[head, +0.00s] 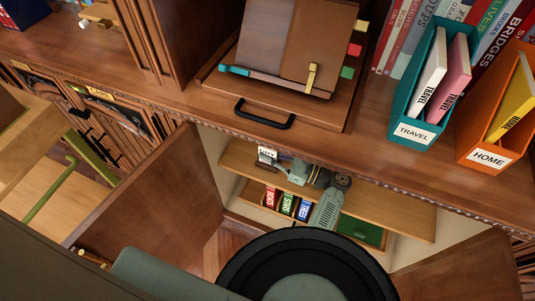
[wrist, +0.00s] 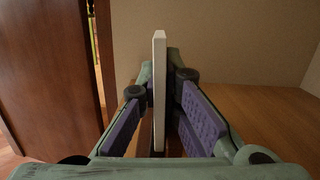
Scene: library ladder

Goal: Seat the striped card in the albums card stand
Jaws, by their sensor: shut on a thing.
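My gripper (head: 274,160) reaches into the open lower cabinet, just above its upper shelf (head: 385,203). It is shut on a thin, upright white card, seen edge-on between the purple finger pads in the wrist view (wrist: 159,85). In the head view a small white card face (head: 267,152) with dark marks shows at the fingertips; I cannot make out stripes. A small dark brown piece (head: 263,164) is just under it, perhaps a card stand; whether they touch is unclear. The fingers and arm hide part of that spot.
Red, green and blue labelled boxes (head: 287,205) and a dark green box (head: 360,230) sit below the shelf. The open brown door (head: 150,210) stands left, also in the wrist view (wrist: 55,70). The shelf right of my gripper is clear. Teal (head: 415,131) and orange (head: 488,157) holders stand above.

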